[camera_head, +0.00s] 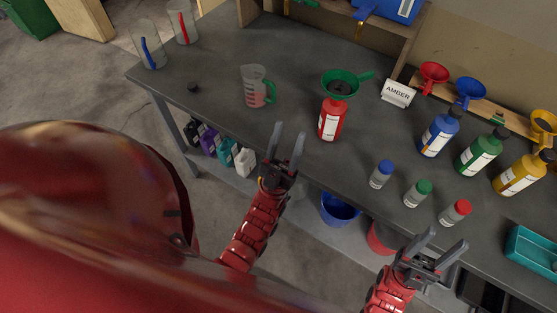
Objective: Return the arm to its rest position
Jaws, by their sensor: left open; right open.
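My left gripper (287,150) is open and empty at the front edge of the dark workbench (300,60), left of and nearer than the red bottle (330,122). A green funnel (340,84) sits at the top of the red bottle. My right gripper (434,252) is open and empty in front of the bench's front edge, near the small red-capped jar (455,212). Both grippers are apart from the objects on the bench. A large red part of my own body covers the lower left of the view.
A measuring jug (257,87) stands left of the red bottle. Small jars, including a blue-capped one (381,174), stand near the front edge. Blue (439,133), green (478,152) and yellow (522,174) bottles stand at right. A teal tray (532,248) lies at far right. A blue bucket (339,209) is below.

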